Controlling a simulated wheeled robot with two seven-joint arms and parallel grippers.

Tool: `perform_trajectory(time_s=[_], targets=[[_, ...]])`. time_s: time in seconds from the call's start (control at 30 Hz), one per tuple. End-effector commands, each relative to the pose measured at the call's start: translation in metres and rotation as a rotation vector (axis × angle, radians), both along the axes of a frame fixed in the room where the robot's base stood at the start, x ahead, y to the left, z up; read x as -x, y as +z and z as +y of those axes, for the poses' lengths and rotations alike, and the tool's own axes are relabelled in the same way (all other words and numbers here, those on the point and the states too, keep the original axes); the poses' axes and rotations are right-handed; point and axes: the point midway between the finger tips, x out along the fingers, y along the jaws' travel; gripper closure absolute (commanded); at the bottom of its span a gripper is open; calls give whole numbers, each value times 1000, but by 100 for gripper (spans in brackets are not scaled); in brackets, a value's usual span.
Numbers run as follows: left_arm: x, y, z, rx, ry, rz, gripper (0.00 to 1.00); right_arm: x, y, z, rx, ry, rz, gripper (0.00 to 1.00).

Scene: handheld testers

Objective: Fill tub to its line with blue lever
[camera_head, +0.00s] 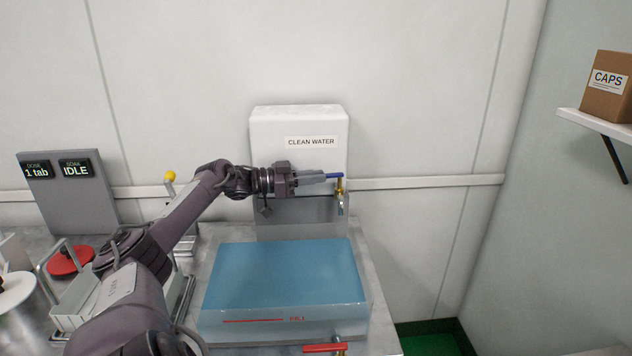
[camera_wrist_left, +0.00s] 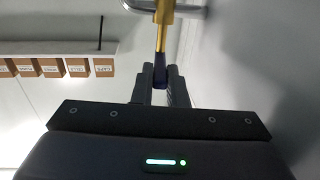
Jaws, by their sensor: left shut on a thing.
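The tub (camera_head: 365,318) stands on the counter below the tap and shows blue water inside. A red fill line (camera_head: 255,321) with a small red label is on its front; I cannot tell exactly how the water level sits against it. The brass tap (camera_head: 340,190) comes out of the white clean water tank (camera_head: 275,125). My left gripper (camera_head: 325,178) is shut on the blue lever (camera_head: 337,175) on top of the tap. In the left wrist view the dark blue lever (camera_wrist_left: 161,68) lies between the fingers, below the brass stem (camera_wrist_left: 163,30). My right gripper is out of view.
A red lever (camera_head: 322,348) is at the tub's lower front. A grey panel (camera_head: 68,205) reads "1 tab" and "IDLE". Metal racks, a red disc (camera_head: 70,260) and a yellow knob (camera_head: 169,176) are at left. A green bin (camera_head: 430,335) is at right. A CAPS box (camera_head: 606,95) sits on a wall shelf.

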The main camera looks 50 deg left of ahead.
Motion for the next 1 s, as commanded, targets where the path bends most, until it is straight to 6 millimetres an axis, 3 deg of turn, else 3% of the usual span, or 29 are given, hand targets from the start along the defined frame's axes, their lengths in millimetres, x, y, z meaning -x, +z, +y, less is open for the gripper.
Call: perform_trajectory(time_s=[0.27,0.3,0.43,0.77,1.0], targets=[[0,2,0,-1,1,-4,100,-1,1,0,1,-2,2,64],[0,1,0,-1,1,-4,84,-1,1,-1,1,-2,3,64],[0,1,0,-1,0,-3,66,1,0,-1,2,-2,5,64],[1,0,1,0,1,0,65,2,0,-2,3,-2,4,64],[23,-1,12,0,2,4,65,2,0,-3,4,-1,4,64]])
